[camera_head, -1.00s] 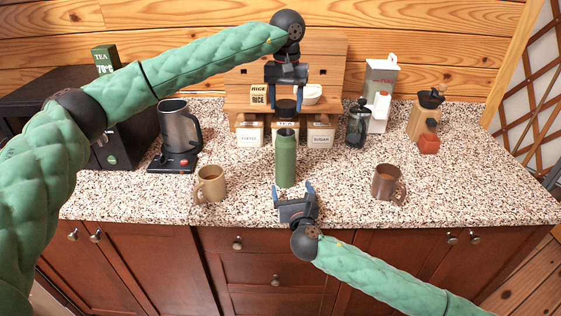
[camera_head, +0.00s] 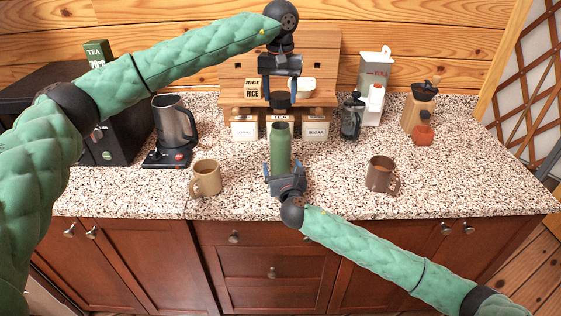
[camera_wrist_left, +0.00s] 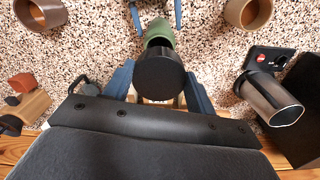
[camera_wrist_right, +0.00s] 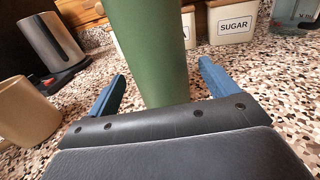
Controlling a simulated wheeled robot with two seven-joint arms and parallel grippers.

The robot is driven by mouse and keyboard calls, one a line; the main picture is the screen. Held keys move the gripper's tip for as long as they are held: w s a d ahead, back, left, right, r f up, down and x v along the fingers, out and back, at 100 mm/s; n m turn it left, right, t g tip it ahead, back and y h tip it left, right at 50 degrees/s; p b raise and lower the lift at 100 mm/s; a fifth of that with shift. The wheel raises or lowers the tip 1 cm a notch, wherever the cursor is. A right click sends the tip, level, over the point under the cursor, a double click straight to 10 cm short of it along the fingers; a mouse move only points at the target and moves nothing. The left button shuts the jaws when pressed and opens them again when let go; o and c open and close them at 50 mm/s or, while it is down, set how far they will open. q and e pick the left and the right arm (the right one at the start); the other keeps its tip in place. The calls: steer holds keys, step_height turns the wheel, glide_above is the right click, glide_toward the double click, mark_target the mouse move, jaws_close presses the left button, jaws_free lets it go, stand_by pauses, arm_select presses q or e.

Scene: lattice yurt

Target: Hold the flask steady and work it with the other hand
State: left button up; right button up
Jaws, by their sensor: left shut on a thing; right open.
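The green flask (camera_head: 280,146) stands upright on the speckled counter; its open-looking top faces up. My left gripper (camera_head: 280,92) is above it, shut on a black lid (camera_head: 279,101), which is apart from the flask top. In the left wrist view the lid (camera_wrist_left: 159,75) sits between the blue fingers and partly hides the flask (camera_wrist_left: 160,33). My right gripper (camera_head: 282,172) is low at the flask's near side. In the right wrist view its open fingers (camera_wrist_right: 161,80) flank the flask (camera_wrist_right: 150,45), with gaps on both sides.
A tan mug (camera_head: 206,179) stands left of the flask and a brown mug (camera_head: 380,175) right. A kettle (camera_head: 174,125), French press (camera_head: 352,117) and grinder (camera_head: 420,108) stand farther out. A wooden shelf (camera_head: 230,90) with canisters (camera_head: 316,130) is close behind.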

steer(key=shift+w+a, duration=0.2)
steer(key=shift+w, duration=1)
steer(key=shift+w+a, duration=0.2)
steer(key=shift+w, duration=0.95)
steer(key=c, duration=1.5)
arm_select(q)
glide_above(280, 130)
steer(key=shift+f, duration=2.5)
steer(key=shift+f, duration=0.1)
steer(key=shift+f, duration=0.8)
steer(key=shift+f, duration=0.6)
arm_select(e)
jaws_close()
arm_select(q)
steer(key=m, duration=0.6)
steer(key=shift+m, duration=0.3)
